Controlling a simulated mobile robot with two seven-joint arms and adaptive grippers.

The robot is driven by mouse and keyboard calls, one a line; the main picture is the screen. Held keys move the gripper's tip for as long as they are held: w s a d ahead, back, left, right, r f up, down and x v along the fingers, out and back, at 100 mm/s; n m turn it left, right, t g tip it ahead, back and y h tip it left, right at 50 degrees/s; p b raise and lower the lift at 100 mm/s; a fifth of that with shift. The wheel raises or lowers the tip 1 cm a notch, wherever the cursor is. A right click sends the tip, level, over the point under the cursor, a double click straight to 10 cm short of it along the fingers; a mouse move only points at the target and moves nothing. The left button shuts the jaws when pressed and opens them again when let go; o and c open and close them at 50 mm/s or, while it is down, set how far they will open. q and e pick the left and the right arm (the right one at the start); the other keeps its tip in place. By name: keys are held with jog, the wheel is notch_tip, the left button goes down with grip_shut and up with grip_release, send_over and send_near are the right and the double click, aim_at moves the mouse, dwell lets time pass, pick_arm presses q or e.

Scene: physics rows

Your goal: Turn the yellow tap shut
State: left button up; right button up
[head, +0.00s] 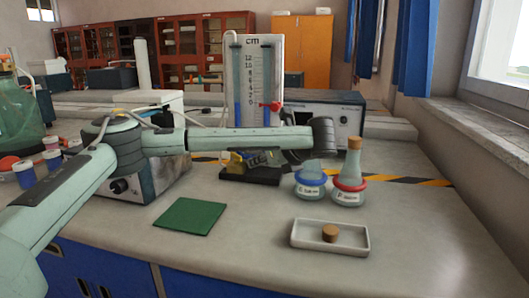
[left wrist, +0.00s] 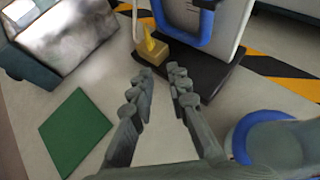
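The yellow tap (left wrist: 150,42) stands on a small tan block at the foot of a gauge stand. Its handle looks upright in the left wrist view, and its exact turn is hard to tell. In the head view this gripper (head: 277,157) is dark and partly hidden among the stand's parts. My right gripper is not in view.
A blue-ringed flask (head: 310,183) and a red-ringed corked flask (head: 348,187) stand just right of the gripper. A white tray (head: 300,240) holds a cork. A green mat (head: 190,216) lies at front left. A grey instrument box (head: 160,178) stands left of the stand.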

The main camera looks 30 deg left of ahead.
aim_at(238, 155)
pick_arm(q)
jog(key=a+b, duration=0.1)
jog(key=a+y+b, duration=0.1)
jog(key=w+a+n+b, duration=0.1)
jog(key=shift+a+r+y, duration=0.25)
jog(key=shift+a+y, duration=0.15)
jog(key=x, duration=0.3)
jog(key=shift+w+a+r, duration=0.1)
jog(key=shift+w+a, duration=0.1)
jog(key=shift+a, duration=0.15)
jog(key=shift+w+a, duration=0.2)
jog(key=shift+a, duration=0.15)
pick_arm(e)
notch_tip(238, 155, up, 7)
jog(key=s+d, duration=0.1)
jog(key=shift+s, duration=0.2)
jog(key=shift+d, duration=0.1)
pick_arm(q)
grip_shut()
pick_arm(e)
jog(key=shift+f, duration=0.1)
